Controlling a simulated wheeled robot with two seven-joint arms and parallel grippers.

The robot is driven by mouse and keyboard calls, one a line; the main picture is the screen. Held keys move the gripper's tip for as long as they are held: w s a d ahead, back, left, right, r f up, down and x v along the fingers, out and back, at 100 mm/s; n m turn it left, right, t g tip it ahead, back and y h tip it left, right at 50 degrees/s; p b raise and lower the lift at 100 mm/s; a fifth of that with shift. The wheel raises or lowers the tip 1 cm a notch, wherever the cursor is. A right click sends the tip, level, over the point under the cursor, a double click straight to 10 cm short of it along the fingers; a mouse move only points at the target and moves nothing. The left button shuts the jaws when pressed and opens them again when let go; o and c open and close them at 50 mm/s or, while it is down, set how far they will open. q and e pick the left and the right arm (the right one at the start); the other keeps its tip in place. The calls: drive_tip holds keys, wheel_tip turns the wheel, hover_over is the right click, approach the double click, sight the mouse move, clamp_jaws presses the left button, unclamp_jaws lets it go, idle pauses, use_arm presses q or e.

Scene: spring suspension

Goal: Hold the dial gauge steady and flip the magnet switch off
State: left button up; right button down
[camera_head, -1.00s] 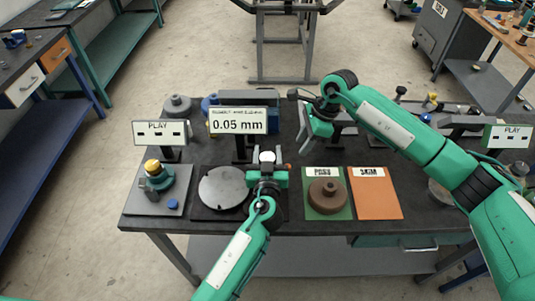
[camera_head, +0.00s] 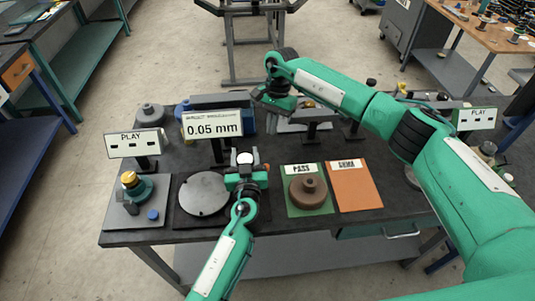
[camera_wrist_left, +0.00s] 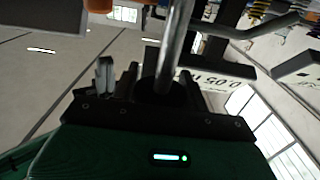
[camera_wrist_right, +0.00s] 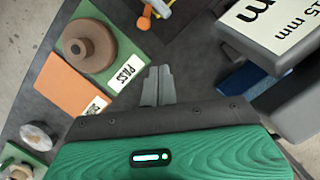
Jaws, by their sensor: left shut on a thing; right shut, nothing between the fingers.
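My left gripper (camera_head: 246,172) is beside the round metal plate (camera_head: 204,193). In the left wrist view its fingers (camera_wrist_left: 150,85) are closed around an upright metal rod (camera_wrist_left: 178,45). A pale round head, apparently the dial gauge (camera_head: 245,158), shows above that gripper in the head view; its dial reading cannot be made out. My right gripper (camera_head: 272,100) is raised right of the 0.05 mm sign, and its fingers (camera_wrist_right: 158,86) are shut and empty. In the right wrist view a small orange knob (camera_wrist_right: 144,22) lies beyond the fingertips, apart from them. I cannot identify the magnet switch for certain.
The 0.05 mm sign (camera_head: 213,126) stands behind the metal plate, close to my right gripper. A brown stepped part (camera_head: 307,191) sits on the green PASS mat, left of the orange mat (camera_head: 357,197). A yellow-topped fixture (camera_head: 132,184) stands at the left.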

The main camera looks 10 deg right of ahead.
drive_tip(key=w+n, duration=0.1)
drive_tip(key=n, duration=0.1)
drive_tip(key=w+r+n, duration=0.1)
drive_tip(key=n, duration=0.1)
drive_tip(key=shift+w+r+g+h, duration=0.2)
drive_tip(key=shift+g+h, duration=0.1)
drive_tip(key=shift+h, duration=0.1)
drive_tip(key=x, duration=1)
drive_tip(key=shift+s+f, duration=0.1)
drive_tip(key=shift+f, duration=0.05)
drive_tip(key=shift+s+a, duration=0.2)
drive_tip(key=shift+s, duration=0.6)
drive_tip(key=shift+s+a, duration=0.15)
drive_tip(key=shift+s, duration=0.35)
drive_tip(key=shift+s+a, duration=0.15)
drive_tip(key=shift+s, duration=0.4)
drive_tip(key=shift+s+d+m, duration=0.3)
drive_tip(key=shift+d+m, duration=0.1)
drive_tip(key=shift+m, duration=0.3)
